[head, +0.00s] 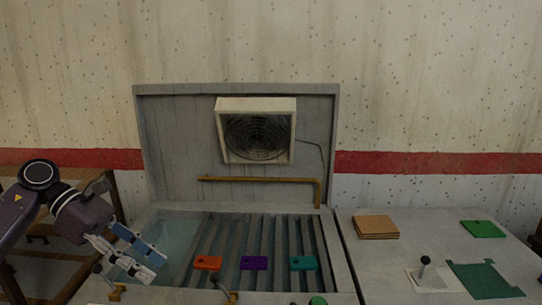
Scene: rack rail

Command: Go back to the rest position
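My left gripper (152,267) reaches in from the left, over the left end of the sink-like basin (180,236). Its two fingers point down to the right with a gap between them, and nothing shows between them. My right gripper is not in view. An orange plate (208,263), a purple plate (254,263) and a teal plate (303,263) lie in a row on the slatted rack (262,230), to the right of the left gripper and apart from it.
A fan (257,135) hangs on the grey back panel (180,140) above a brass pipe (255,179). The right counter (385,262) holds brown boards (376,226), a green plate (483,229), a black-knobbed lever (425,262) and a green sheet (484,280). Levers (220,284) stand along the front.

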